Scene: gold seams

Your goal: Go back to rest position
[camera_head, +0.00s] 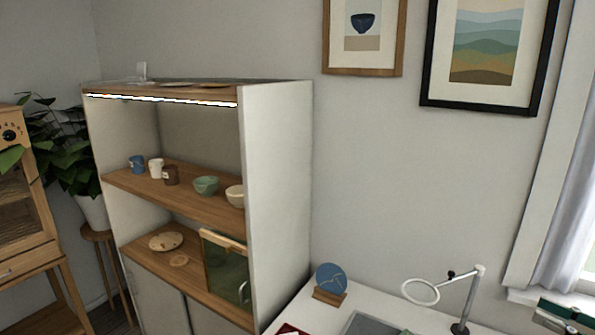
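I cannot make out either of my grippers in the head view. The task names no object. A blue round plate (331,276) with thin pale lines stands upright on a small wooden stand (329,297) on the white table (400,314). No gripper is seen touching it or anything else in view.
A shelf cabinet (279,180) holds cups, bowls such as a green bowl (206,185), and a speckled plate (166,241). A ring magnifier (421,291) on a stand rises from the table. A dark green item (566,313) lies at lower right. A plant (62,145) stands left.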

